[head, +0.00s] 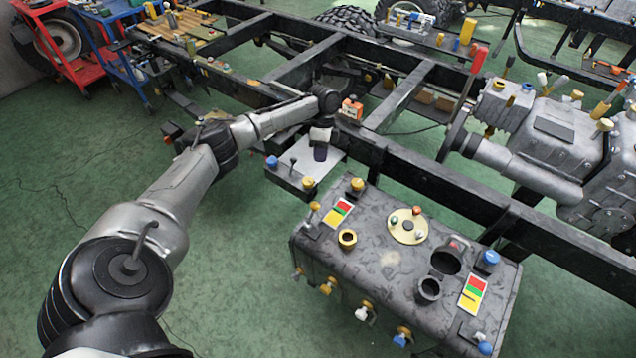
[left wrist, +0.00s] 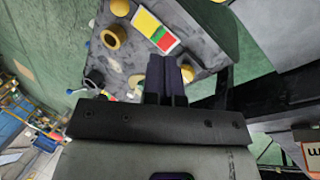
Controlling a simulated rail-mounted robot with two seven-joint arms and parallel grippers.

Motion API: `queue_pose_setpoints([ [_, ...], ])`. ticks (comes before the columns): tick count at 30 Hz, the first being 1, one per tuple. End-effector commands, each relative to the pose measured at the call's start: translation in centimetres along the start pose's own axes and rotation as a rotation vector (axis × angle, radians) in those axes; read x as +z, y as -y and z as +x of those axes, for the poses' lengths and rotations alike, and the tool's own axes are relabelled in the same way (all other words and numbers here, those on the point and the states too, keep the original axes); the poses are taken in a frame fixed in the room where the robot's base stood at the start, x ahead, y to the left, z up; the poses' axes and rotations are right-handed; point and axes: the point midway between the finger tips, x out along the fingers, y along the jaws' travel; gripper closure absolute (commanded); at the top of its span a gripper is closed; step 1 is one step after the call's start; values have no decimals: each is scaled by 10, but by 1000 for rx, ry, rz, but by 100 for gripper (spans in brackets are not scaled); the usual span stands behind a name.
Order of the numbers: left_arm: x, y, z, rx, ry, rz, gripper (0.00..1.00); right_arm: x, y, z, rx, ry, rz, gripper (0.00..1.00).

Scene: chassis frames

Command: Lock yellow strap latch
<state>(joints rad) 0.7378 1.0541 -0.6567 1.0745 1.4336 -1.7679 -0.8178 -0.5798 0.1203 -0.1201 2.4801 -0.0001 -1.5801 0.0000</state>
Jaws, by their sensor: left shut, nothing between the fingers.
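The grey tank (head: 380,262) stands in front of the black chassis rail. Along its front side hang small fittings: a yellow one (head: 328,286), another yellowish one (head: 298,273), a white one (head: 362,311) and a blue one (head: 403,335). I cannot tell which is the strap latch. My left gripper (head: 320,153) points down over a light plate behind the tank's left end, apart from these fittings. In the left wrist view its dark fingers (left wrist: 166,80) are together and empty, with the tank (left wrist: 205,30) beyond them. My right gripper is out of view.
The black chassis rail (head: 430,175) runs just behind the left gripper. A light plate with a blue knob (head: 272,162) lies beside it. Yellow caps (head: 348,238) and coloured labels (head: 338,213) sit on the tank top. Green floor is open at left.

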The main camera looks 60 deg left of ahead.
Motion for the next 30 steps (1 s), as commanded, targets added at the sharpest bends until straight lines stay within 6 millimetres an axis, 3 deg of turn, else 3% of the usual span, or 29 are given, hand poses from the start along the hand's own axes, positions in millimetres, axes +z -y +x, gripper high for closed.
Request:
queue_pose_setpoints([
  [5, 1, 1, 22, 1, 4, 0, 100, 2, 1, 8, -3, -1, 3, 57],
  [17, 1, 1, 102, 1, 3, 0, 100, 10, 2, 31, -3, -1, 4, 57],
  [30, -1, -32, 112, -1, 2, -1, 100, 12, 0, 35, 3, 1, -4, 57],
])
